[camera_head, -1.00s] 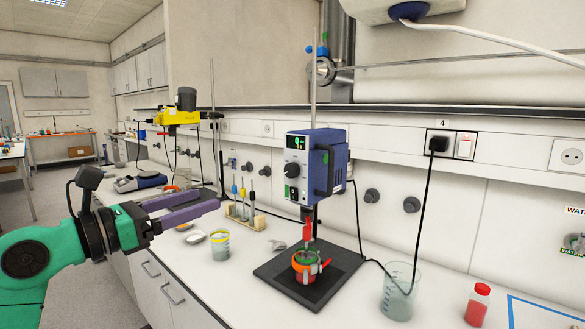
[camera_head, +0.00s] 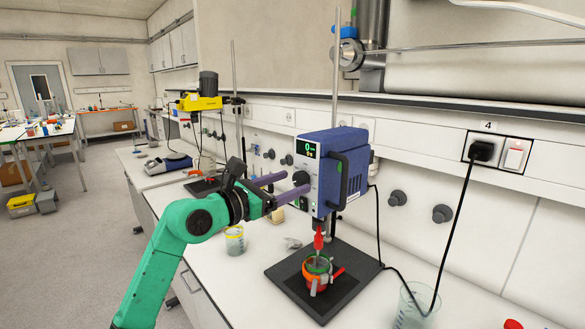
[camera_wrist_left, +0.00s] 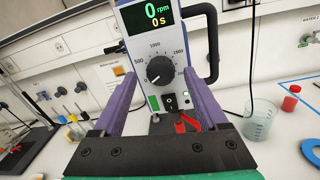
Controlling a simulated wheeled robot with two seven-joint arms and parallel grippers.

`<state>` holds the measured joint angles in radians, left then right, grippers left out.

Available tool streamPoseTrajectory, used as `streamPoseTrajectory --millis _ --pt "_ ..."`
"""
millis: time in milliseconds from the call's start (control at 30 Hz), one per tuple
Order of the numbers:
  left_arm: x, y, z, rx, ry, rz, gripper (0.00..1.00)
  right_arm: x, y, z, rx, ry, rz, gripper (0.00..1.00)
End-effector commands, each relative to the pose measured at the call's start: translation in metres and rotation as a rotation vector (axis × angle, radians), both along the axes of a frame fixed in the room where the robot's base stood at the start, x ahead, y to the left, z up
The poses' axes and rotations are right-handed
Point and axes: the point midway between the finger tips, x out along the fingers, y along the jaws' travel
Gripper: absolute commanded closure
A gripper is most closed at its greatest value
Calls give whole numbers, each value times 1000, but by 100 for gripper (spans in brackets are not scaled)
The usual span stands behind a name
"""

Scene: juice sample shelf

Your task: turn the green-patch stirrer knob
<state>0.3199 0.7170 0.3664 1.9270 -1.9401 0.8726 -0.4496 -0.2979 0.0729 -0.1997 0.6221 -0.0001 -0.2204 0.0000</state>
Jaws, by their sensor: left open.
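The blue stirrer (camera_head: 330,165) hangs on a stand, its white front panel bearing a lit display and a black knob (camera_wrist_left: 159,70). In the left wrist view a green patch (camera_wrist_left: 153,103) shows below the knob, beside a black switch. The knob also shows in the head view (camera_head: 301,178), close to the finger ends. My left gripper (camera_head: 300,182) is open, its two purple fingers pointing at the front panel. In the left wrist view the knob lies between the fingers (camera_wrist_left: 161,77), with space on both sides; I cannot tell whether the tips reach it. My right gripper is out of view.
Below the stirrer a red vessel (camera_head: 317,276) stands on a dark base plate (camera_head: 345,262). A beaker (camera_head: 411,306) stands at the right, another beaker (camera_head: 234,240) left of the plate. A yellow stirrer (camera_head: 200,102) stands farther back. A black cable hangs at the right.

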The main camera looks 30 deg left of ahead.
Motion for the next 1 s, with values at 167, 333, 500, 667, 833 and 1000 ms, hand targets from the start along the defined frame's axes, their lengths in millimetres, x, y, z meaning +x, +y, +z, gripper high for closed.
streamPoseTrajectory --millis 167,333,500,667,833,1000 --pt "12 -4 0 1 0 -1 24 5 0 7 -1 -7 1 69" --pt "12 -4 -1 1 0 -1 24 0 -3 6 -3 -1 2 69" --pt "12 -4 -1 1 1 -1 81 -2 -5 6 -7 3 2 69" --pt "12 -4 -1 1 1 -1 100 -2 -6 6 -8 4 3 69" --pt "12 -4 -2 18 -5 -1 100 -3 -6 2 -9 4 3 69" --pt "12 -4 -5 71 -24 0 100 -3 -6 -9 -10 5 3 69"
